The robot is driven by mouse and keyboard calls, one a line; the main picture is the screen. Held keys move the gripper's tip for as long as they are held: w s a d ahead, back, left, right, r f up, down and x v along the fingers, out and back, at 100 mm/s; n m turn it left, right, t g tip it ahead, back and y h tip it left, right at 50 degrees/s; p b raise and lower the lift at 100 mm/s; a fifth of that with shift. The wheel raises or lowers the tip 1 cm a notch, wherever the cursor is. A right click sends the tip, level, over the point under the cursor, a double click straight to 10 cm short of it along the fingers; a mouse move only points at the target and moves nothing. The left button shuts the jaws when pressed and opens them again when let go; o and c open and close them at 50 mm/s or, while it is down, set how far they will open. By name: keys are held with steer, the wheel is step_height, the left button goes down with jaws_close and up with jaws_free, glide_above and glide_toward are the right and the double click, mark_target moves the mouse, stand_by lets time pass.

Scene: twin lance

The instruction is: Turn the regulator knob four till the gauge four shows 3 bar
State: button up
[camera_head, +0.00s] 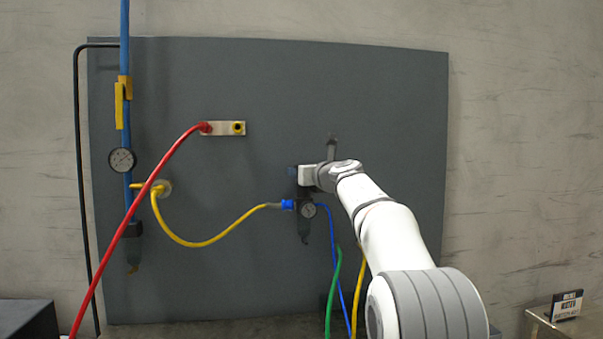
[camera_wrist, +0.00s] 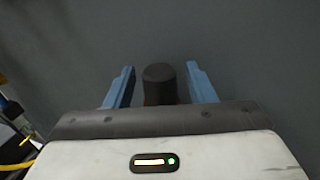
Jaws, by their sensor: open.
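The dark, round regulator knob (camera_wrist: 159,80) stands between my two blue fingers in the wrist view. My gripper (camera_wrist: 160,68) is open, with a visible gap on each side of the knob. In the head view my gripper (camera_head: 294,172) is at the top of the regulator (camera_head: 303,231) and hides the knob. A small gauge (camera_head: 308,210) sits on the regulator front, just below my gripper. Its needle and scale are too small to read. No number marks show on the knob or gauge.
A yellow hose (camera_head: 207,245) joins the regulator's blue fitting (camera_head: 287,204) from the left. A red hose (camera_head: 140,197) crosses the grey panel (camera_head: 400,110). A larger gauge (camera_head: 122,160) is on the blue pipe (camera_head: 124,45) at left. Blue and green hoses hang below.

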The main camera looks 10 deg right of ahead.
steer(key=b+v, duration=0.2)
steer(key=v, duration=0.6)
steer(key=shift+w, duration=0.1)
steer(key=s+d+f+m+g+h+p, duration=0.3)
steer(key=s+f+m+h, duration=0.4)
steer(key=m, duration=0.7)
steer(key=s+d+f+m+g+h+p, duration=0.2)
steer(key=s+f+m+p, duration=0.25)
steer(key=s+m, duration=0.7)
steer(key=s+a+f+m+g+y+p, duration=0.2)
steer(key=s+a+f+m+g, duration=0.2)
steer(key=s+f+m, duration=0.3)
steer(key=s+a+f+m+g+y+p, duration=0.1)
steer(key=s+a+f+m+g, duration=0.3)
steer(key=s+f+m, duration=0.3)
steer(key=s+f+g, duration=0.1)
steer(key=s+f, duration=0.4)
steer(key=s, duration=0.5)
steer(key=shift+g+y+p, duration=0.3)
steer(key=shift+y+p, duration=0.05)
steer(key=shift+y, duration=0.05)
